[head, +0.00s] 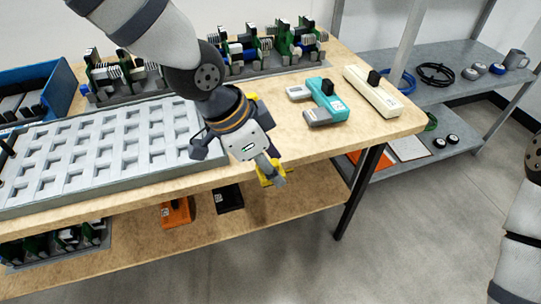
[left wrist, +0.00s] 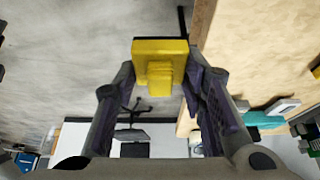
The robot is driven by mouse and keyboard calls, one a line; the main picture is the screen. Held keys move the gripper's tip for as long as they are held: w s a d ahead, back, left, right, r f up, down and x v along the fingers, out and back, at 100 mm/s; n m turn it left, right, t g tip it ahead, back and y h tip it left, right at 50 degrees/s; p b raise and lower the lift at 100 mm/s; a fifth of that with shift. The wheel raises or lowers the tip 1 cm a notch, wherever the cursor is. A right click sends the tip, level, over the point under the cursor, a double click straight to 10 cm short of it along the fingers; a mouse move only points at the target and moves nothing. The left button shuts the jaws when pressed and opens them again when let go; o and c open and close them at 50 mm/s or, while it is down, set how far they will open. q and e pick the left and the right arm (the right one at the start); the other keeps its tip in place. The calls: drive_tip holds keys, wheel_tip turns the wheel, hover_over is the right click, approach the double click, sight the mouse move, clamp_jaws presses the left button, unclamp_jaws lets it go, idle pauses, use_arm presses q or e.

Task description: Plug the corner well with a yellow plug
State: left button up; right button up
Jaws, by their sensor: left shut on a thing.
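My left gripper (head: 270,170) is shut on a yellow plug (head: 266,180), beyond the front edge of the table in the head view. In the left wrist view the yellow plug (left wrist: 160,62) sits between the two fingers (left wrist: 160,85), a square plate with a smaller block on its face. The grey tray (head: 110,188) with rows of square wells lies on the table to the left of my gripper. The wells I can see look empty, and my arm hides part of the tray's far right side. My right gripper is out of view.
Green circuit assemblies (head: 262,55) stand at the back of the table. A teal device (head: 327,98) and a cream device (head: 372,92) lie to the right. A blue bin (head: 62,85) is at far left. Bare tabletop (head: 295,140) lies right of my gripper.

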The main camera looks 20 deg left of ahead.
use_arm(q)
drive_tip(key=shift+f, duration=1.65)
drive_tip(key=o, duration=1.3)
drive_tip(key=shift+o, duration=0.2)
